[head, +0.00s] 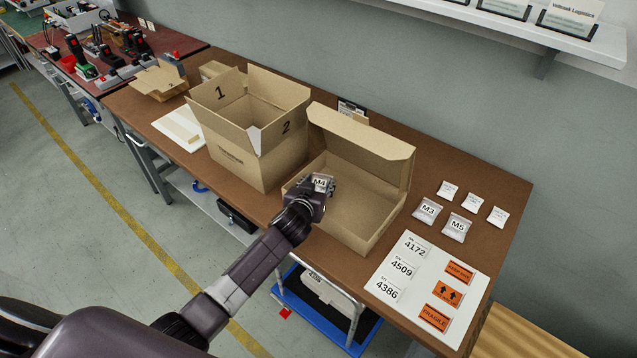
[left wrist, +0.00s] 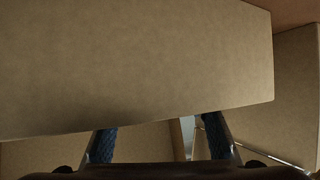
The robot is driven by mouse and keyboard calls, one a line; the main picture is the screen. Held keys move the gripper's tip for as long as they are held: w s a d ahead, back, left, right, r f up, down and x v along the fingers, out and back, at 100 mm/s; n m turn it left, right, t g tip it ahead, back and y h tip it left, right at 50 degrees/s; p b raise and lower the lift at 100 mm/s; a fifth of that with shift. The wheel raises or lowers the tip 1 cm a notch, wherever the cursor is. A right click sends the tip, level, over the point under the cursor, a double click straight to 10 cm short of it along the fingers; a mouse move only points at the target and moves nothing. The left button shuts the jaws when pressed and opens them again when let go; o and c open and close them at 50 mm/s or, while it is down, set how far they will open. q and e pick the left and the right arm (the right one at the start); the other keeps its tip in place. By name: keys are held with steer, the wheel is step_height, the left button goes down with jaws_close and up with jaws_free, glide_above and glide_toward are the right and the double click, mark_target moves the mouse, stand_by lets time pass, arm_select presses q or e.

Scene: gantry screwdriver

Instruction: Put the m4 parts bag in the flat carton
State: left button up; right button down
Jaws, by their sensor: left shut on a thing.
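The flat carton (head: 373,238) stands open on the brown bench, its lid raised at the back. My left gripper (head: 321,188) is at the carton's left side, over or just inside its near left wall. It is shut on the m4 parts bag (head: 319,182), whose "M4" label shows at the fingers. The rest of the bag is hidden by the gripper. In the left wrist view the blue-padded fingers (left wrist: 161,143) show low in the picture with cardboard close beyond them. My right gripper is not in view.
A tall open box (head: 257,162) marked 1 and 2 stands close left of the flat carton. The M3 bag (head: 428,210), M5 bag (head: 456,228), small white packets (head: 472,201) and a white label sheet (head: 407,300) lie to its right.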

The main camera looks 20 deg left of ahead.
arm_select(q)
steer(key=shift+f, duration=0.25)
steer(key=o, duration=0.9)
steer(key=shift+r, duration=0.1)
steer(key=shift+r, duration=0.25)
steer(key=v, duration=1.2)
steer(key=shift+r+p, duration=0.3)
steer(key=shift+p, duration=0.15)
